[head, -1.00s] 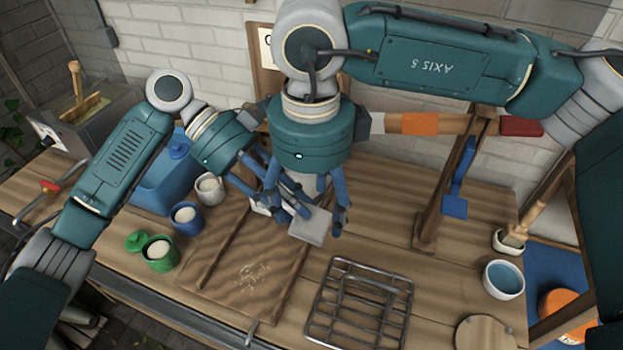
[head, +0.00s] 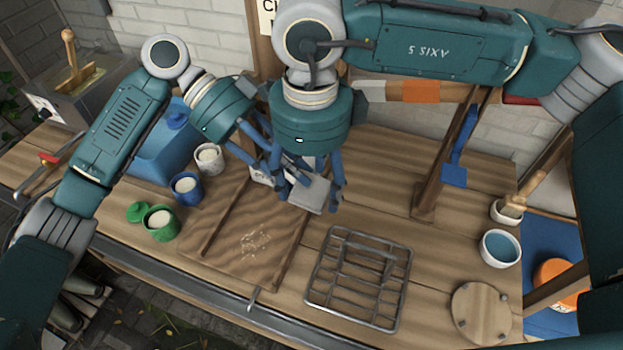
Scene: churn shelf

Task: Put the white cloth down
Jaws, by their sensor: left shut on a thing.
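The white cloth (head: 311,194) shows as a small pale grey-white folded square above the back right part of the wooden board (head: 228,252). My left gripper (head: 284,188) is shut on the cloth at its left side; the fingertips are partly hidden. My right gripper (head: 308,200) hangs over the same spot from above, its blue fingers spread on either side of the cloth. I cannot tell whether the cloth touches the surface beneath or whether the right fingers touch it.
A wire rack (head: 326,312) lies right of the board. Green (head: 161,224), blue (head: 186,188) and white (head: 209,158) cups stand left, near a blue container (head: 150,157). A bowl of blue liquid (head: 500,248) and a round wooden piece (head: 482,312) are at right. Bench is clear behind the rack.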

